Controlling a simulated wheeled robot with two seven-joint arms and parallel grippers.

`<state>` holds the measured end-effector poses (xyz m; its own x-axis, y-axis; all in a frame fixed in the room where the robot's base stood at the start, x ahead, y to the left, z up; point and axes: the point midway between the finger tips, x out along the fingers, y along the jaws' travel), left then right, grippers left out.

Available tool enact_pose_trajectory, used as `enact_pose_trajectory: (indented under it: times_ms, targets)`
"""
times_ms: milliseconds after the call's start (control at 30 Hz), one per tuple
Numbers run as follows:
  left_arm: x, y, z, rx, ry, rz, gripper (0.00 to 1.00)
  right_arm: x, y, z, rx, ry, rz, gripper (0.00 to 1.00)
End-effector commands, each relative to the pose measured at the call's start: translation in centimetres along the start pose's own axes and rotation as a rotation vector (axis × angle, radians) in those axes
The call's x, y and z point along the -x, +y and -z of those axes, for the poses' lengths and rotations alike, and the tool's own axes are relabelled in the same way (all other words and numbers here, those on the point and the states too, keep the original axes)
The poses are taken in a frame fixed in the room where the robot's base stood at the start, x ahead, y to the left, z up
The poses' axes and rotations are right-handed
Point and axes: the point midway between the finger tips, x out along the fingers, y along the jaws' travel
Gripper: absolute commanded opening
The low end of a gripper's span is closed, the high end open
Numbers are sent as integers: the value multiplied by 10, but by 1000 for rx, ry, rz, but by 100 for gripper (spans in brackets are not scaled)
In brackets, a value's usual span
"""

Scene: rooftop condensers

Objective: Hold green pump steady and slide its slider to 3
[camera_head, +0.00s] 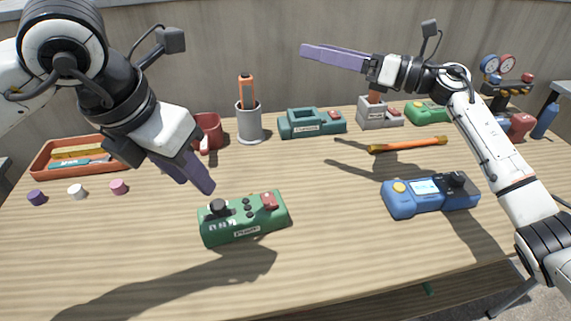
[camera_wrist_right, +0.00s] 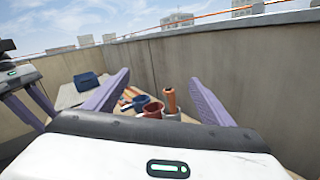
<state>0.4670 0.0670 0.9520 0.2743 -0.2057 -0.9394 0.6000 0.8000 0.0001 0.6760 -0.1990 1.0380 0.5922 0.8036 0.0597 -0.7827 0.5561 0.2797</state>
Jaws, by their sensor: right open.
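The green box (camera_head: 243,228), which I take to be the green pump, lies on the near middle of the table. Its top has a black knob at the left, small dark parts in the middle and a red part at the right; its label and scale are too small to read surely. My left gripper (camera_head: 200,183) points down above the box's left end, apart from it. Its fingers overlap in view, so its opening cannot be told. My right gripper (camera_head: 318,52) is raised high at the back; its purple fingers stand apart and empty in the right wrist view (camera_wrist_right: 158,80).
A blue device (camera_head: 430,195) lies at the right, with an orange-handled bar (camera_head: 408,145) behind it. A teal case (camera_head: 312,123), a grey cup (camera_head: 249,125) and a red tray (camera_head: 75,157) line the back. Small caps (camera_head: 77,192) lie at left. The front table is clear.

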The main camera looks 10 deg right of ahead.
Motion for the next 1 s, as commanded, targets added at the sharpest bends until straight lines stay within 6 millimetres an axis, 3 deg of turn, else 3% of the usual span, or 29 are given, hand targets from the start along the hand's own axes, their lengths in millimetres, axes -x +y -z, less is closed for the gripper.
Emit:
enact_pose_trajectory:
  times_ms: [100, 200, 367, 500, 600, 767, 1000]
  targets:
    - [0, 0, 0, 0, 0, 0, 31, -33, 54, 34, 120, 199, -143, 77]
    - [0, 0, 0, 0, 0, 0, 31, -47, 96, 73, 238, 405, -265, 77]
    - [0, 0, 0, 0, 0, 0, 31, -38, 142, 140, 454, 797, -434, 77]
    - [0, 0, 0, 0, 0, 0, 31, -12, 149, 174, 592, 1080, -505, 77]
    - [0, 0, 0, 0, 0, 0, 31, 2, 148, 184, 648, 1204, -524, 77]
    - [0, 0, 0, 0, 0, 0, 31, 11, 146, 195, 677, 1281, -533, 77]
    - [0, 0, 0, 0, 0, 0, 31, 3, 146, 230, 674, 1280, -537, 77]
